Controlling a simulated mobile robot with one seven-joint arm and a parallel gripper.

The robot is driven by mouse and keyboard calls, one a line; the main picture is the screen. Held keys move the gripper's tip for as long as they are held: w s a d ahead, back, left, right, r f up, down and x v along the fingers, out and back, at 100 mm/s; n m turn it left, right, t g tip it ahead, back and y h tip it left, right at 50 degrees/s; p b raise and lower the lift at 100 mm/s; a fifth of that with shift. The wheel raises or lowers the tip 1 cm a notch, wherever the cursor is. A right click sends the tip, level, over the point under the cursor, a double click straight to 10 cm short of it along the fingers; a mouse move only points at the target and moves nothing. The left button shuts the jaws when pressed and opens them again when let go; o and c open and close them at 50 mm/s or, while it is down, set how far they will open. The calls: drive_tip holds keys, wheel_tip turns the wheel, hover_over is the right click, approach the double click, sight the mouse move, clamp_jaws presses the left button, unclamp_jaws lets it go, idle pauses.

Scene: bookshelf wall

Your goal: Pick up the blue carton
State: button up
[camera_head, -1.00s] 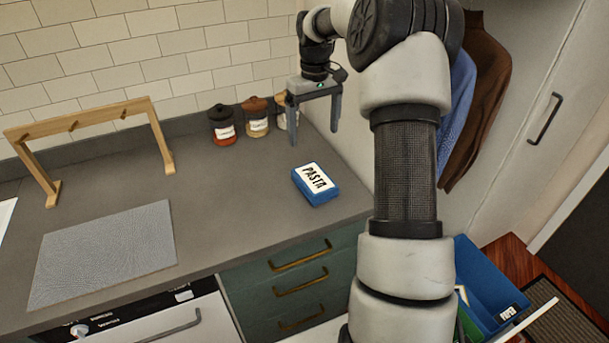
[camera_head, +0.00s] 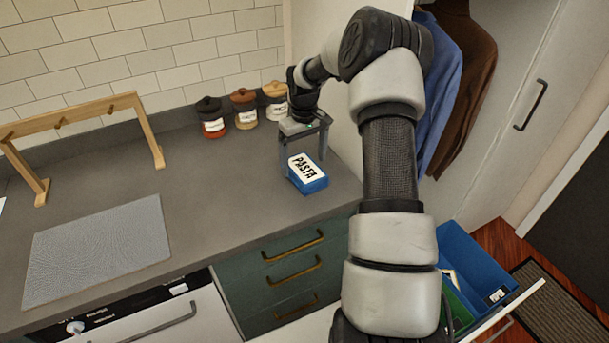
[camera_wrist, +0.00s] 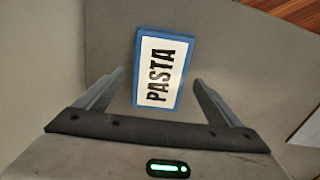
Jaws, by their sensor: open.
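The blue carton (camera_head: 308,181) lies flat on the grey countertop near its right end, its white label reading PASTA facing up. My gripper (camera_head: 303,167) is open, with its fingers pointing down above and just behind the carton. In the wrist view the carton (camera_wrist: 162,72) shows between and beyond the two fingertips of my gripper (camera_wrist: 158,82). No finger visibly touches it, and nothing is held.
Several lidded jars (camera_head: 243,110) stand along the tiled wall behind the carton. A wooden rack (camera_head: 152,130) and a grey mat (camera_head: 100,250) are to the left. The counter (camera_head: 225,205) between the mat and carton is clear. A blue bin (camera_head: 470,262) stands low at the right.

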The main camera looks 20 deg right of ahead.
sight(305, 167)
wheel_tip(305, 167, down, 4)
drive_tip(key=c, duration=1.1)
drive_tip(key=shift+c, duration=0.2)
drive_tip(key=shift+r, duration=0.15)
